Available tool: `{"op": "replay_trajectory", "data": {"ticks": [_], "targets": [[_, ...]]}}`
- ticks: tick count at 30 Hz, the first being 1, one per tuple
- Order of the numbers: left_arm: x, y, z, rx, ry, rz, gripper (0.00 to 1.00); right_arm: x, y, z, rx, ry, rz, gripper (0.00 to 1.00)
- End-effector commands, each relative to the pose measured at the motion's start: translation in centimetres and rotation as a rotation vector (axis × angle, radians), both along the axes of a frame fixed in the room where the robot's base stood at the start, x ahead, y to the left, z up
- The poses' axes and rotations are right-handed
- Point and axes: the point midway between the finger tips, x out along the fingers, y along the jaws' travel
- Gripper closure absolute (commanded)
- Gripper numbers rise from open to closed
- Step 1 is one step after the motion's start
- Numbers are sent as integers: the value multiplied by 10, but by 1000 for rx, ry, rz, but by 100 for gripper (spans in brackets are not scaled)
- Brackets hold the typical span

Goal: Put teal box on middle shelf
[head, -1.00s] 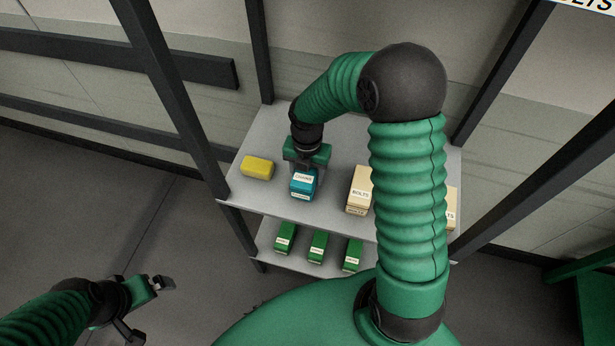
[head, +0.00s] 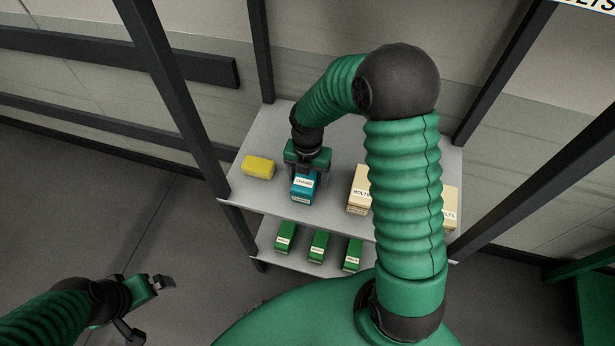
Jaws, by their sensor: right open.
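The teal box (head: 303,187) stands upright on the upper visible shelf (head: 270,203), close to its front edge, with a white label on it. My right gripper (head: 305,170) is open and right at the back of the teal box; its fingers are partly hidden, so I cannot tell whether they touch the box. My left gripper (head: 150,305) is at the lower left, away from the shelves, with its fingers apart and nothing between them.
A yellow box (head: 258,167) lies left of the teal box. Cream boxes (head: 359,190) stand to its right, partly behind my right arm. Several green boxes (head: 318,247) stand on the lower shelf (head: 270,255). Dark rack posts (head: 182,110) frame the shelves.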

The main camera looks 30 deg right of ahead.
Motion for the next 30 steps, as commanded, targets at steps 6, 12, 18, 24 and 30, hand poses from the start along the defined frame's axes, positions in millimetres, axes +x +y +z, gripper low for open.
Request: {"op": "replay_trajectory", "data": {"ticks": [6,12,18,24,30], "targets": [[0,0,5,0,0,0,0,2,-1,56,-3,-8,-1,26],[0,0,7,0,0,0,0,1,-1,99,-2,-4,-2,26],[0,0,7,0,0,0,0,-2,4,111,-4,-7,-77,26],[0,0,7,0,0,0,0,-29,34,101,5,-76,-732,26],[0,0,7,0,0,0,0,-67,62,89,114,-139,-1606,26]]}}
